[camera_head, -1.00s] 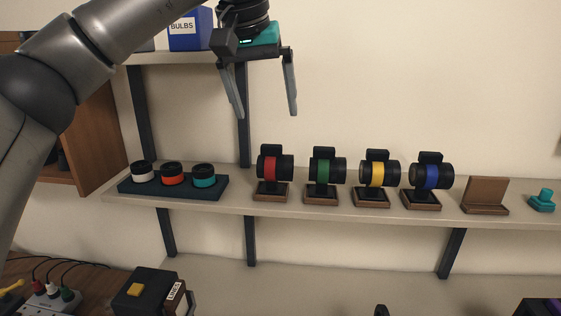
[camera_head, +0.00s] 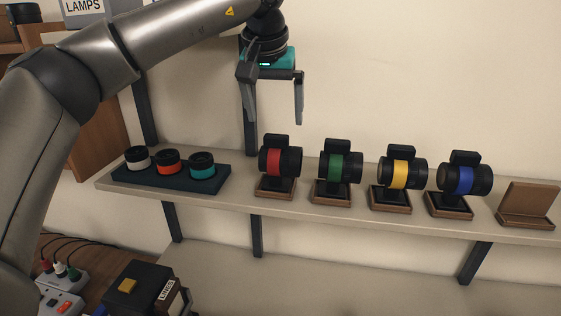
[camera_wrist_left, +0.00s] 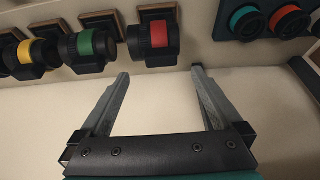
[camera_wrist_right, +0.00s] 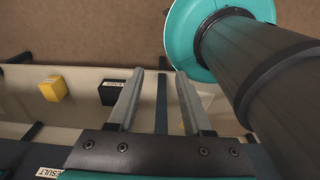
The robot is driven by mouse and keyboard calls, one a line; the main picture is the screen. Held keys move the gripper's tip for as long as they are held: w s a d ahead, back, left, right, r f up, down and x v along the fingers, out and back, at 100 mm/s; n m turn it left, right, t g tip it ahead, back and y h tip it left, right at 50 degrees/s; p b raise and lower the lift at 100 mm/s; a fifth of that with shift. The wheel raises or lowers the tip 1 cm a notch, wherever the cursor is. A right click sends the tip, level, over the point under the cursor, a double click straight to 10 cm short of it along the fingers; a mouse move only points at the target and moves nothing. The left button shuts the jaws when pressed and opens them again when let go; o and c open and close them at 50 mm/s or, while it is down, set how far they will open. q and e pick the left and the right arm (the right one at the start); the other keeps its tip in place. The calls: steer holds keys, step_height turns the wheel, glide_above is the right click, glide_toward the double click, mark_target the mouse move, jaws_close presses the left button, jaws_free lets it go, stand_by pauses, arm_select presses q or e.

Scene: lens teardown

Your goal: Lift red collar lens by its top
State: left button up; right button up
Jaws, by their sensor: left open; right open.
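The red collar lens (camera_head: 273,161) is black with a red band and a black block on top. It sits on a wooden stand on the shelf. It also shows in the left wrist view (camera_wrist_left: 158,35), beyond the fingertips and between their lines. My left gripper (camera_head: 273,115) is open and empty, pointing down just above the lens, apart from it. Its two fingers show in the left wrist view (camera_wrist_left: 160,72). My right gripper shows only in the right wrist view (camera_wrist_right: 158,75), open with nothing between its fingers.
Green (camera_head: 336,167), yellow (camera_head: 400,174) and blue (camera_head: 465,180) collar lenses stand in a row to the right. A dark tray (camera_head: 215,183) with white, orange and teal rings lies left on the shelf (camera_head: 245,200). An empty wooden stand (camera_head: 528,203) is at far right.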

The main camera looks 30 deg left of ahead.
mark_target(276, 135)
arm_select(q)
steer(key=shift+p+x, duration=0.55)
steer(key=shift+x, duration=2.2)
steer(key=shift+s, duration=0.1)
steer(key=shift+c, duration=0.2)
jaws_close()
steer(key=shift+r, duration=0.1)
